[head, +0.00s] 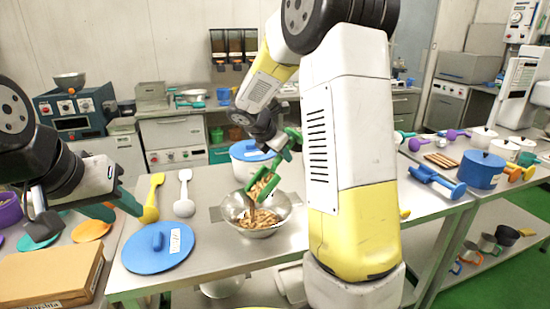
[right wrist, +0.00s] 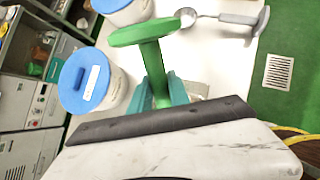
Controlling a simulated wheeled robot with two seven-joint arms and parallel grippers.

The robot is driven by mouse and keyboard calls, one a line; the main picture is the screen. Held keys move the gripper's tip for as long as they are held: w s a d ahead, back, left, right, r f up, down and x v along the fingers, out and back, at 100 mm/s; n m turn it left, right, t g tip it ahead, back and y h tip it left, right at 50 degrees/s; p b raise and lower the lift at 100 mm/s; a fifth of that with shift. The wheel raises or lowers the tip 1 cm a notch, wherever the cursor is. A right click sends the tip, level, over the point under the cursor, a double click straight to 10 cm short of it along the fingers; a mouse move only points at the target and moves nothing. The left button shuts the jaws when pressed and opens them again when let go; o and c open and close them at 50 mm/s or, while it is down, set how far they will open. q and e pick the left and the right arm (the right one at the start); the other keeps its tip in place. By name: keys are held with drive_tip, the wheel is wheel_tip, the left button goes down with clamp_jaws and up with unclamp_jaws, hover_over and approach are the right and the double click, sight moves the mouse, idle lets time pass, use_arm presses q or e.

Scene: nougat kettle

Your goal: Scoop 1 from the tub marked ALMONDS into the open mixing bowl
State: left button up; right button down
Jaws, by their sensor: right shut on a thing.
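My right gripper (head: 290,138) is shut on the handle of a green scoop (head: 263,184), above the open metal mixing bowl (head: 282,222). The scoop is tilted steeply, mouth down, with tan-brown pieces in it and a brown streak below it toward the bowl. Similar pieces (head: 258,219) lie in the bowl. In the right wrist view the teal fingers stand either side of the green handle (right wrist: 152,65). My left gripper (head: 114,208) is open and empty over the left of the table. A white tub with a blue lid (head: 252,151) stands behind the bowl; no ALMONDS marking is readable.
A loose blue lid (head: 145,262) lies left of the bowl. A yellow utensil (head: 152,200) and a white one (head: 185,206) lie behind it. A cardboard box (head: 45,274) is at the front left. My right arm hides the table right of the bowl.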

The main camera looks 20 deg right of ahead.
sight(269, 169)
drive_tip(key=s+a+r+t+h, duration=0.2)
drive_tip(key=a+r+h, duration=0.2)
drive_tip(key=a, duration=0.1)
drive_tip(key=shift+r+n+h, duration=0.3)
idle(0.4)
drive_tip(key=shift+d+r+g+y, duration=0.1)
drive_tip(key=shift+r+g+y, duration=0.4)
drive_tip(key=shift+y, duration=0.5)
drive_tip(key=shift+a+r+m+g+y, duration=0.2)
drive_tip(key=shift+r+g+y, duration=0.45)
drive_tip(key=shift+y, duration=1)
drive_tip(key=shift+d+r+m+g+y, duration=0.1)
drive_tip(key=shift+r+m+g+y, duration=0.15)
drive_tip(key=shift+r+g+y, duration=0.95)
drive_tip(key=shift+a+r+m+g+y, duration=0.15)
drive_tip(key=shift+m+y, duration=0.1)
drive_tip(key=shift+y, duration=1.9)
drive_tip(key=shift+d, duration=0.1)
